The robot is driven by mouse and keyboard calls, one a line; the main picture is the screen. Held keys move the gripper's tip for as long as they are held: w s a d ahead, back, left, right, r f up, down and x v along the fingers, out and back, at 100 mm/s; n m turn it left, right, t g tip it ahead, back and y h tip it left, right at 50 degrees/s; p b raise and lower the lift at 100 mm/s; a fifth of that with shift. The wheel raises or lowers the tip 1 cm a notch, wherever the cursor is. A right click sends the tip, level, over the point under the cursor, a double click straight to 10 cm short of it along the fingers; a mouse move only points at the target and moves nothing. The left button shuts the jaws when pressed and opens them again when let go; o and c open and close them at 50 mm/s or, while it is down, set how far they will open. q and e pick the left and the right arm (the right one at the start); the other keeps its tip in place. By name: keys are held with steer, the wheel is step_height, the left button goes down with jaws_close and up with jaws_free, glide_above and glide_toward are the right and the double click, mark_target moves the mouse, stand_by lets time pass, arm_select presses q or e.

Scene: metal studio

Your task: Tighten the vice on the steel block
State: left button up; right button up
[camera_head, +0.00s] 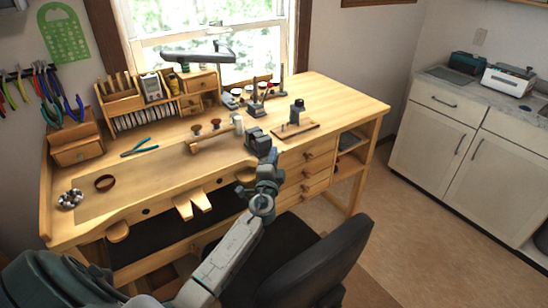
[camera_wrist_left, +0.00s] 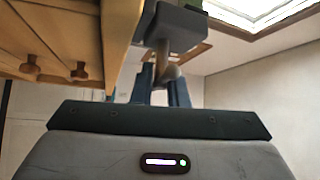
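The dark grey vice (camera_head: 257,141) sits at the bench's front edge in the head view. Its underside and body (camera_wrist_left: 175,28) show at the top of the left wrist view, with a tan handle rod (camera_wrist_left: 162,58) reaching down from it. My left gripper (camera_head: 268,158) is right at the vice's front. In the wrist view its two blue fingers (camera_wrist_left: 162,88) stand apart, with the rod and a rounded end (camera_wrist_left: 170,73) between or just beyond them. I cannot tell if they grip it. I cannot make out the steel block. My right gripper is out of view.
Drawers (camera_head: 305,172) lie under the vice's right side. A black chair (camera_head: 318,262) stands close to my arm.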

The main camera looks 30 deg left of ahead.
arm_select(q)
jaws_close()
steer(key=shift+p, duration=0.3)
